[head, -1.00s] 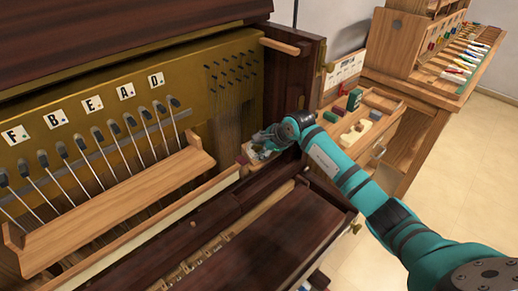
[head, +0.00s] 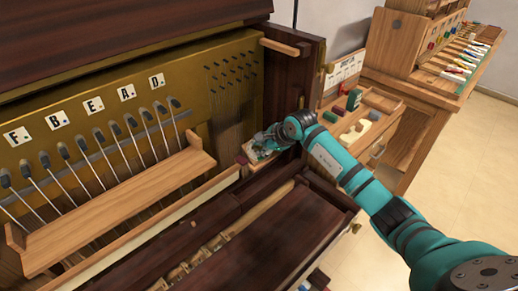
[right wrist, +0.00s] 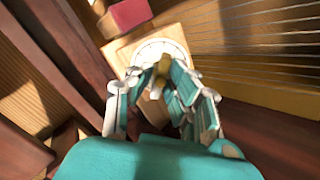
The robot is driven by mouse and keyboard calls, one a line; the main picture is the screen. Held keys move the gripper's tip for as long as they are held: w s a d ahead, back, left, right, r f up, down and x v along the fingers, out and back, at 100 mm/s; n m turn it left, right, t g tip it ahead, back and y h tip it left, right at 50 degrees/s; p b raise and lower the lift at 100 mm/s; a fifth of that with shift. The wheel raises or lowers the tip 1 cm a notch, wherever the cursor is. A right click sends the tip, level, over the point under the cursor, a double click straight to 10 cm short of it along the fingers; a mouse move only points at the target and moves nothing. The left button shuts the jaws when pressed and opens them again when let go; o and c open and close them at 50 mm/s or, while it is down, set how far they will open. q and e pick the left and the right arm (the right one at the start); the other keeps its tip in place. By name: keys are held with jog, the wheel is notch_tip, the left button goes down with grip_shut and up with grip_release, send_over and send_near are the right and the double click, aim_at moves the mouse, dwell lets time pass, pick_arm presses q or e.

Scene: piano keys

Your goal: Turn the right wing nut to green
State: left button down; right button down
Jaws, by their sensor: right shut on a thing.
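The right wing nut (right wrist: 163,70) is a small brass-coloured piece in the right wrist view, in front of a round white dial (right wrist: 158,48) on a light wooden block (right wrist: 122,48). My right gripper (right wrist: 162,88) is shut on the wing nut, with its teal and grey fingers on either side. The fingers hide part of the nut and dial, and I cannot make out a green mark. In the head view my right gripper (head: 262,145) is at the right end inside the open piano.
A red block (right wrist: 128,14) sits beside the dial's block. Strings (right wrist: 255,50) run close on the other side. The piano's dark side wall (head: 290,90) stands near my right arm. A wooden tray of parts (head: 365,120) lies to the right.

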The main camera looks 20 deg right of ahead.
jog(key=shift+r+m+p, duration=0.15)
jog(key=shift+m+p, duration=0.15)
jog(key=shift+m, duration=0.9)
jog(key=shift+m+p, duration=0.7)
jog(key=shift+m, duration=0.6)
